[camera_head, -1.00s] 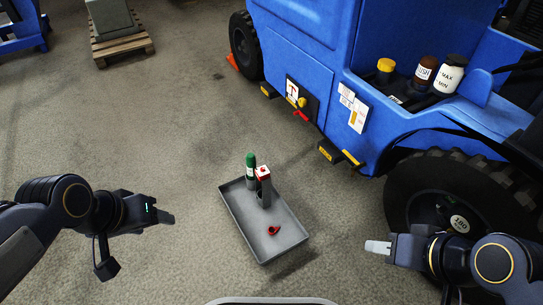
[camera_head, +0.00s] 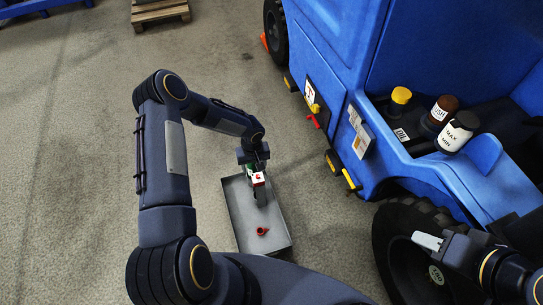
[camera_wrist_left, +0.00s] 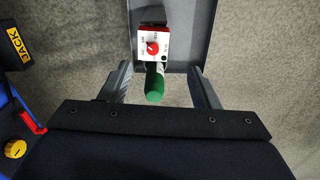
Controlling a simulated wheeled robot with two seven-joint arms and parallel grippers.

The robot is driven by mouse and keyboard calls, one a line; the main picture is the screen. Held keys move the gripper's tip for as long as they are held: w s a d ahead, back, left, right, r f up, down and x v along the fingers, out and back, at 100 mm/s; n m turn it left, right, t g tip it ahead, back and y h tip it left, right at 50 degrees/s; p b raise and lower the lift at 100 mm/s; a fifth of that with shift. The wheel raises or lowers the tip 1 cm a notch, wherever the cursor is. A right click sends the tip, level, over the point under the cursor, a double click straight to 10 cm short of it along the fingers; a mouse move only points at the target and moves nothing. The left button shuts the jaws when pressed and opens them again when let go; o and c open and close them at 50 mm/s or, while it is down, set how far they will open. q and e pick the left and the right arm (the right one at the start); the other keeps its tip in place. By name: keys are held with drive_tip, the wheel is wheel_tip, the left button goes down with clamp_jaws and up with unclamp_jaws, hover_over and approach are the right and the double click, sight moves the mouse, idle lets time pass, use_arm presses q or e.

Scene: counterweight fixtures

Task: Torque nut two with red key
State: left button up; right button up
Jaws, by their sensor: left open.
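A small red piece (camera_head: 262,231) lies in the near part of the tray. My right gripper (camera_head: 427,241) is at the right, by the wheel; its jaw gap is unclear. I cannot make out a numbered nut.
A blue vehicle (camera_head: 335,45) fills the right, with a large tyre (camera_head: 392,232) near my right arm. Its side carries a red lever (camera_head: 313,121) and yellow parts. Containers (camera_head: 458,132) stand on its ledge. A pallet (camera_head: 160,14) is at the back. Floor left of the tray is clear.

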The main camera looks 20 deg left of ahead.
sight(258, 176)
use_arm(q)
drive_tip(key=shift+w+d+f, duration=0.15)
drive_tip(key=shift+d+f, duration=0.4)
drive_tip(key=shift+f, duration=0.2)
drive_tip(key=shift+f+b, duration=0.45)
drive_tip(key=shift+f, duration=0.3)
wheel_tip(258, 176, down, 7)
drive_tip(key=b, duration=0.5)
drive_tip(key=shift+f+b, duration=0.2)
drive_tip(key=shift+b, duration=0.2)
drive_tip(key=shift+r, duration=0.1)
drive_tip(key=c, duration=1)
